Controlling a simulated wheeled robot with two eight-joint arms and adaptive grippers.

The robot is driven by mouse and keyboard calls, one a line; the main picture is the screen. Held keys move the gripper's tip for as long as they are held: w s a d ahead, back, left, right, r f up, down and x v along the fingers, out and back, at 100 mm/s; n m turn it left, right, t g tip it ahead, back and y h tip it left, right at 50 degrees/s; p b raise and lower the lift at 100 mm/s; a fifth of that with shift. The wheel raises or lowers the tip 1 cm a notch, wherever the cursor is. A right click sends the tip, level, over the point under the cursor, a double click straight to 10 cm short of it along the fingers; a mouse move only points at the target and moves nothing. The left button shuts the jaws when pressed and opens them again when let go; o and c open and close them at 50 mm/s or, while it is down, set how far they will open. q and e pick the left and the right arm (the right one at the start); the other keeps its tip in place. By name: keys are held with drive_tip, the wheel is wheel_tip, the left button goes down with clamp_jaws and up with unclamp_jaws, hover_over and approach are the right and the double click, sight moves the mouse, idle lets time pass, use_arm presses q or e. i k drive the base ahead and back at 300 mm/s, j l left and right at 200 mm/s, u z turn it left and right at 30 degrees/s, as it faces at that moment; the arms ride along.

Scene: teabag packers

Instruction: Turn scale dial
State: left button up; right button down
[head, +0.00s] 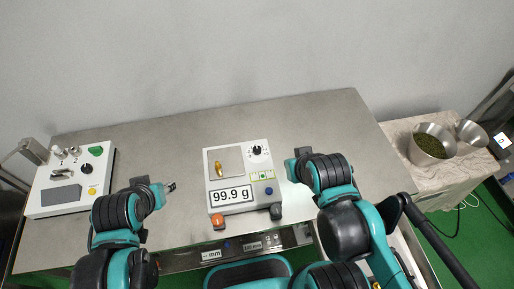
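The white scale (242,201) stands in the middle of the metal table. Its black dial (256,150) is at its upper right, with small marks around it. Its display (231,195) reads 99.9 g. A small gold object (218,168) lies on its weighing plate (231,160). My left gripper (172,187) is left of the scale, apart from it; its fingers are too small to judge. My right gripper (290,168) is close to the scale's right side, below and right of the dial; its fingers are largely hidden by its own body.
A white machine (73,181) with a green button, a yellow button and knobs stands at the table's left. Metal bowls, one with green leaves (430,145), stand on a cloth-covered side table (472,170) at the right. The metal table (300,115) is clear behind the scale.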

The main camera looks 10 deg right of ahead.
sight(257, 149)
drive_tip(key=k+l, duration=0.15)
drive_tip(key=k, duration=0.45)
drive_tip(key=k+l, duration=0.15)
drive_tip(key=l, duration=0.25)
drive_tip(key=k+l, duration=0.15)
drive_tip(key=l, duration=0.25)
drive_tip(key=k+l, duration=0.15)
drive_tip(key=l, duration=0.2)
drive_tip(key=k+l, duration=0.1)
drive_tip(key=l, duration=0.65)
drive_tip(key=i+u, duration=0.05)
